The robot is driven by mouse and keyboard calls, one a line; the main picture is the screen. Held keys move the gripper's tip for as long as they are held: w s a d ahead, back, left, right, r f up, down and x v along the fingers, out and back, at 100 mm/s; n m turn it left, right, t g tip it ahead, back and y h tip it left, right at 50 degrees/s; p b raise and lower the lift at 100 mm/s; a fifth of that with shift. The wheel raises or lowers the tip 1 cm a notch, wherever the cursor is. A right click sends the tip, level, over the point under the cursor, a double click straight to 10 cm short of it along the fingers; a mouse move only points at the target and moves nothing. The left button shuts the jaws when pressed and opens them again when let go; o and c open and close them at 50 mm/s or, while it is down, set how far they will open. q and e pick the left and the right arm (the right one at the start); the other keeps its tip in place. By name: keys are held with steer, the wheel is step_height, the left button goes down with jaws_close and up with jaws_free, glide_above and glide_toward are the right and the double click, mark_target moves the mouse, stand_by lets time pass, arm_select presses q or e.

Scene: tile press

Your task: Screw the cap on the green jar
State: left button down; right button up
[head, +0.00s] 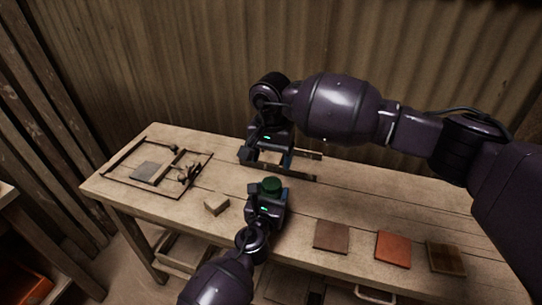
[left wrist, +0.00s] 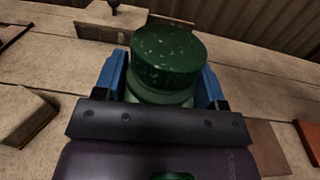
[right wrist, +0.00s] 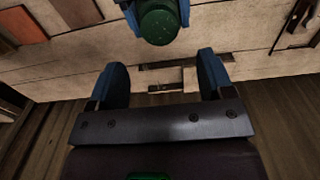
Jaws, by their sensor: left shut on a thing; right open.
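The green jar (left wrist: 160,98) is upright in my left gripper, with a ribbed dark green cap (left wrist: 168,58) on top of it. The cap also shows in the head view (head: 271,185) and the right wrist view (right wrist: 159,24). I cannot tell how tightly the cap sits. My left gripper (head: 270,192) is shut around the jar, below the cap, near the middle of the bench. The jar's lower part is hidden. My right gripper (right wrist: 158,80) is open and empty, farther back on the bench side away from me, apart from the cap.
The wooden bench (head: 375,205) carries a wooden frame (head: 188,158) with a grey tile at left. A small block (head: 216,203) lies left of the jar. Brown (head: 332,237), orange (head: 393,249) and darker (head: 445,258) tiles lie right. A wood-and-metal piece (head: 300,165) lies behind.

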mark_target(271, 183)
steer(key=shift+f, duration=4)
steer(key=c, duration=0.9)
steer(key=m, duration=0.6)
steer(key=shift+a+m, duration=0.1)
steer(key=shift+m, duration=0.2)
steer(key=shift+c, duration=0.2)
steer(key=o, duration=1)
